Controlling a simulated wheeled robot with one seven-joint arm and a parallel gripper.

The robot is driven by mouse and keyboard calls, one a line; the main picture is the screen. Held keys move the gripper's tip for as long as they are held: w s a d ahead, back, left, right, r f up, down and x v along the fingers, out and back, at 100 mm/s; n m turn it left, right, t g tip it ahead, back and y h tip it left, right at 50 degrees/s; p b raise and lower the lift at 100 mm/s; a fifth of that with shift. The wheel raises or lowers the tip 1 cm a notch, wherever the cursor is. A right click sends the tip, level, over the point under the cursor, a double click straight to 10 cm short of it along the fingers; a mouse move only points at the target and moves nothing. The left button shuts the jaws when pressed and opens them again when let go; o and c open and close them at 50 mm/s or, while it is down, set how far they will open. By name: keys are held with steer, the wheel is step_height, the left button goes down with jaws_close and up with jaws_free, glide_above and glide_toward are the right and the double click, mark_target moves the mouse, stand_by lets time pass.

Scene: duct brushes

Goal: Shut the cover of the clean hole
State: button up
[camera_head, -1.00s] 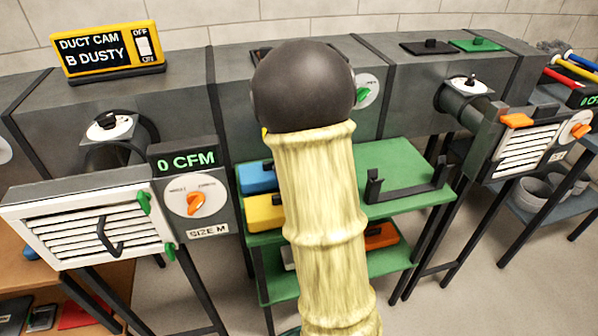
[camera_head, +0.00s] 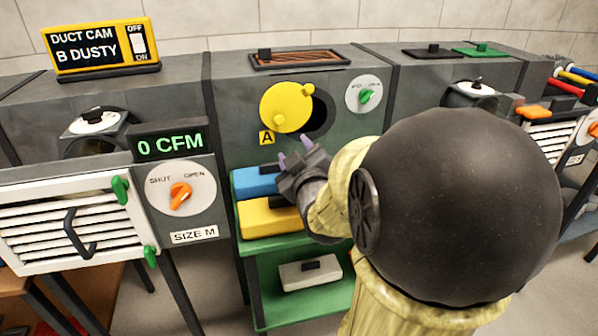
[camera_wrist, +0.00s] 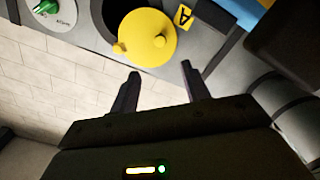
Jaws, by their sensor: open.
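The round yellow cover (camera_head: 284,108) beside label A (camera_head: 266,138) is on the front of the middle duct section. It is swung to the left, so part of the dark hole (camera_head: 321,113) shows at its right. The cover has a small yellow knob near its upper right edge. In the wrist view the cover (camera_wrist: 148,36) lies beyond my fingertips, with the dark hole (camera_wrist: 112,18) partly behind it. My gripper (camera_head: 294,152) is open and empty, a little below the cover in the head view; in the wrist view (camera_wrist: 160,72) its fingers are spread, apparently not touching the cover.
A display (camera_head: 103,49) reads "DUCT CAM B DUSTY". A green-knobbed dial (camera_head: 367,95) is right of the hole. Blue (camera_head: 254,181) and yellow (camera_head: 265,218) boxes sit on the green shelf below. A louvred vent (camera_head: 62,232) is at left. My arm hides much of the right.

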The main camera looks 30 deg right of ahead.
steer(key=shift+b+v, duration=0.95)
steer(key=shift+v, duration=0.4)
